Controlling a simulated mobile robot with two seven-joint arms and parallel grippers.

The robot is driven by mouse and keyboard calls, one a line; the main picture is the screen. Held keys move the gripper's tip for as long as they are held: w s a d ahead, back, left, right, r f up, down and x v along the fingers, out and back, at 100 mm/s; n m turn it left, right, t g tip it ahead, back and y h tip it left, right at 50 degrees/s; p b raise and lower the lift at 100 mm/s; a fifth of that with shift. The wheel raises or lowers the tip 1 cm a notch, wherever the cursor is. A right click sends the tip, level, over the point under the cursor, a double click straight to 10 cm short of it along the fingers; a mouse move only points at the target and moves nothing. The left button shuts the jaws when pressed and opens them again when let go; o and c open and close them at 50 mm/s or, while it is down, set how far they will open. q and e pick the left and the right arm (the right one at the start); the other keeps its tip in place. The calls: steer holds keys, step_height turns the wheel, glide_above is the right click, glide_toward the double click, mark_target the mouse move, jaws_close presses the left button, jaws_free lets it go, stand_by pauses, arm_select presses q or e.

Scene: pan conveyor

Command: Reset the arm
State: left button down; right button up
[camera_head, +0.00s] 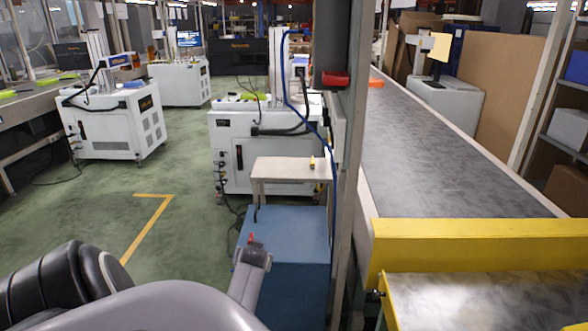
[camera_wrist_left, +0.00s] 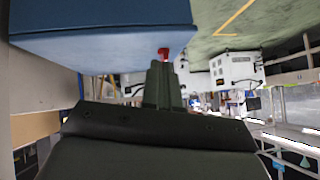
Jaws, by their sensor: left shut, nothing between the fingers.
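My left arm comes in from the lower left of the head view. My right gripper is in neither view.
A post (camera_head: 349,150) stands right of the blue box. Beyond it runs a grey conveyor (camera_head: 430,145) with a yellow crossbar (camera_head: 480,242). A small bench (camera_head: 285,165) and a white machine (camera_head: 232,150) stand behind the box. Green floor (camera_head: 185,195) is open to the left.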

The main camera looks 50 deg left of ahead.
arm_select(q)
steer(key=s+d+f+m+t+h, duration=0.1)
steer(key=d+f+m+t+h, duration=0.3)
steer(key=d, duration=1.1)
steer(key=s+d+r+m+t+h, duration=0.1)
steer(key=d+m+t+h, duration=0.35)
steer(key=d, duration=1.05)
steer(key=s+d+m+g+h, duration=0.2)
steer(key=s+d, duration=0.4)
steer(key=d, duration=0.6)
steer(key=shift+s+d+r+m, duration=0.15)
steer(key=shift+d+r+m, duration=0.2)
steer(key=shift+d+m, duration=0.1)
steer(key=shift+s+a, duration=0.1)
steer(key=shift+a, duration=0.1)
